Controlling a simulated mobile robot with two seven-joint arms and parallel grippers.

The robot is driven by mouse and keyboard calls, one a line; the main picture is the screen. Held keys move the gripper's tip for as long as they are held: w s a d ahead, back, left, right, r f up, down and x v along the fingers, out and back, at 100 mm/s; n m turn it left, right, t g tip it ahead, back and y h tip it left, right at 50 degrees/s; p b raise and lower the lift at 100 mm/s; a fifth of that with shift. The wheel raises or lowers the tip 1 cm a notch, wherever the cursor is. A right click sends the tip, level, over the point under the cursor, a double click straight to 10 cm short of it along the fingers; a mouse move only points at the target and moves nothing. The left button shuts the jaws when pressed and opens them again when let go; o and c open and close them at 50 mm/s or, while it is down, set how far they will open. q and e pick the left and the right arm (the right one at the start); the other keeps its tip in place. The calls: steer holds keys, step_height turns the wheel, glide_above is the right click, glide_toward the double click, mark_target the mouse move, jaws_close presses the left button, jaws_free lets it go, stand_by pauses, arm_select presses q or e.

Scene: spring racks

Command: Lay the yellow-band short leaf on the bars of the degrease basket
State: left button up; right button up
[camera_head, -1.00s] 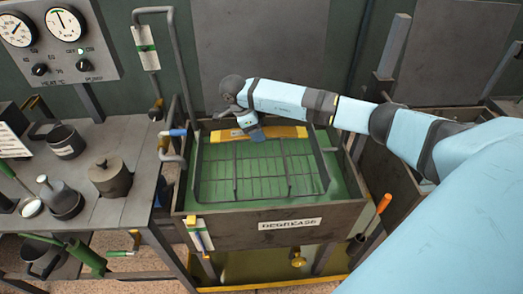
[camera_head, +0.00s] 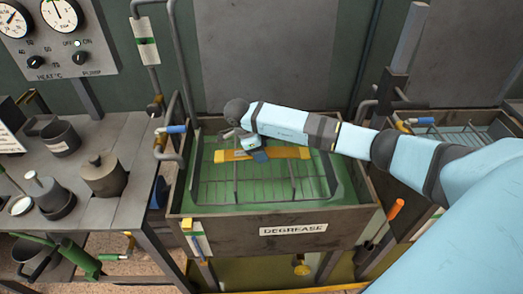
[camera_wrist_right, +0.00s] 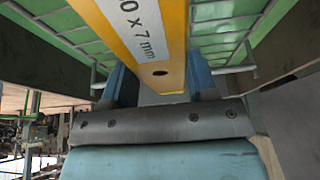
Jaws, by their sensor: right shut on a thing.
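In the right wrist view the leaf (camera_wrist_right: 152,52) runs between the two blue fingers, with basket wires (camera_wrist_right: 72,40) on both sides. Whether the leaf touches the bars or hangs just above, I cannot tell. My left gripper is not in view.
The tank wall labelled DEGREASE (camera_head: 225,235) surrounds the basket. A bench (camera_head: 120,140) with several metal pots stands at the left. Another tank with a wire basket (camera_head: 465,135) is at the right, behind my arm. The basket's front half is clear.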

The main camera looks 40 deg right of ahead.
steer(key=shift+a, duration=0.1)
steer(key=shift+f+b, duration=0.35)
steer(key=o, duration=1.2)
